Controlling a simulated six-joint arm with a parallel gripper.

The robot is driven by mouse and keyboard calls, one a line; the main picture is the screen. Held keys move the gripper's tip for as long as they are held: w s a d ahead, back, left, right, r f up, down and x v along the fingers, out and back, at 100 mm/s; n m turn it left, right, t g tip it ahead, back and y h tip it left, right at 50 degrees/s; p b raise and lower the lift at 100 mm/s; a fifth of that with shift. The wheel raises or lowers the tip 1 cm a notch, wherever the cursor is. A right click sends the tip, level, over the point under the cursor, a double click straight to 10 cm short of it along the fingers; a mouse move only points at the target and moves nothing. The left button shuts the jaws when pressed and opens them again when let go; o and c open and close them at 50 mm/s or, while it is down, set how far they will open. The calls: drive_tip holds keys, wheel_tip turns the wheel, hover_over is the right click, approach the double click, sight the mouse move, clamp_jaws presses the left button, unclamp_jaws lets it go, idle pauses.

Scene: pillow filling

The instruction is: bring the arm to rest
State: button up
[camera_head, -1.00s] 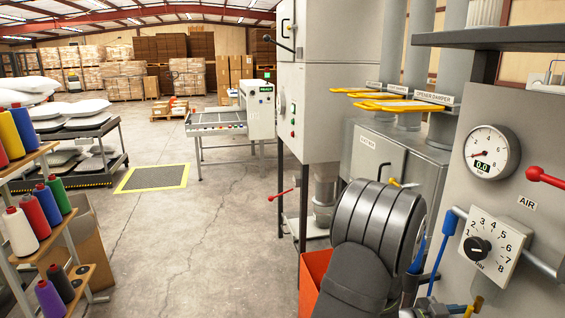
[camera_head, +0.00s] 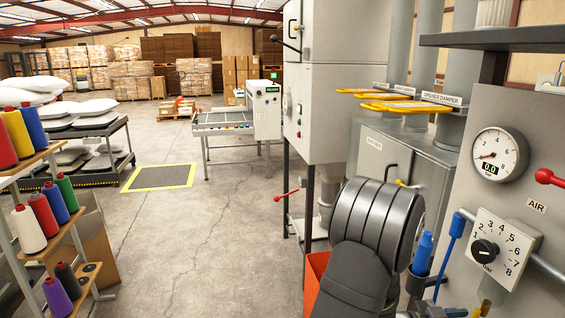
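My gripper is not in view. A dark grey, banded part of my arm (camera_head: 378,232) fills the lower right middle, with a smooth dark link (camera_head: 355,280) below it. The arm's far end does not show. The arm part covers some of an orange bin (camera_head: 316,268) and the base of the grey machine.
A tall grey cabinet (camera_head: 330,110) stands behind my arm. A thread rack (camera_head: 55,240) is at left. Open concrete floor (camera_head: 210,235) lies between.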

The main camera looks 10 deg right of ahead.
drive_tip(key=w+a, duration=0.3)
drive_tip(key=a, duration=1)
drive_tip(key=s+d+n, duration=0.1)
drive_tip(key=s+d, duration=0.1)
drive_tip(key=d, duration=0.7)
drive_tip(key=s+d+n, duration=0.1)
drive_tip(key=s+d, duration=0.2)
drive_tip(key=d, duration=0.5)
drive_tip(key=w+a, duration=0.4)
drive_tip(key=a, duration=1.3)
drive_tip(key=w+d+r+m+t+y, duration=0.1)
drive_tip(key=w+d+m+t, duration=0.3)
drive_tip(key=w+m, duration=0.2)
drive_tip(key=shift+w+t, duration=0.3)
drive_tip(key=shift+w, duration=0.2)
